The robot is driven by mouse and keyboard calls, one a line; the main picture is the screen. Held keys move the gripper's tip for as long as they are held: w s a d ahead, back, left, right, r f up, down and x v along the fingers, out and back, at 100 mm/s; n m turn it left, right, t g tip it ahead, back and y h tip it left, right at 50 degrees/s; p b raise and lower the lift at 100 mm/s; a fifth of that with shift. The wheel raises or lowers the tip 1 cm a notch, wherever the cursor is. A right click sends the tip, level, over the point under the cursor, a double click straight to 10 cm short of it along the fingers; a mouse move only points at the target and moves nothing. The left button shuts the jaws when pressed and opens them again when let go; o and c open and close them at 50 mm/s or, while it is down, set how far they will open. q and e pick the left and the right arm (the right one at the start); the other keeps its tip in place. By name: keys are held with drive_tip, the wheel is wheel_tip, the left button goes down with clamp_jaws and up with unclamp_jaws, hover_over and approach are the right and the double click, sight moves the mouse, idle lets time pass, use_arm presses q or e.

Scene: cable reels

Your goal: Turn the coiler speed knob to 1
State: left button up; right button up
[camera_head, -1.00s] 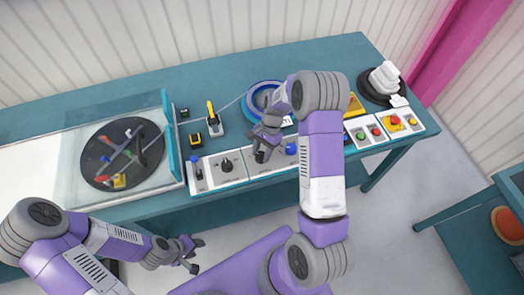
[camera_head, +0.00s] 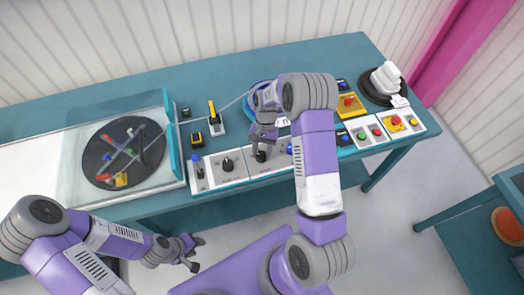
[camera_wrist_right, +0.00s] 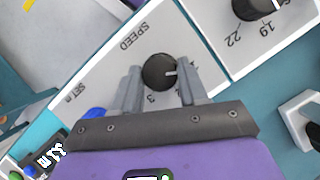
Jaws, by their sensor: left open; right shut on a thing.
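The speed knob (camera_wrist_right: 158,72) is a round black knob with a white pointer mark on a grey panel lettered SPEED. In the right wrist view the mark points right, and a figure 3 shows near the fingers; other figures around it are partly hidden. My right gripper (camera_wrist_right: 159,88) is shut on the knob, one finger on each side. In the head view, my right gripper (camera_head: 262,148) reaches down onto the same knob (camera_head: 261,156) at the bench front. My left gripper (camera_head: 193,252) is open and empty, in front of and below the bench.
A clear-covered coiler disc (camera_head: 122,155) is at left. A blue reel (camera_head: 262,90) lies partly hidden behind my right arm.

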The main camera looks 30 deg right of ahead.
drive_tip(key=o, duration=1.1)
drive_tip(key=shift+c, duration=0.2)
drive_tip(key=v, duration=0.7)
drive_tip(key=shift+r+p, duration=0.25)
drive_tip(key=shift+p, duration=0.1)
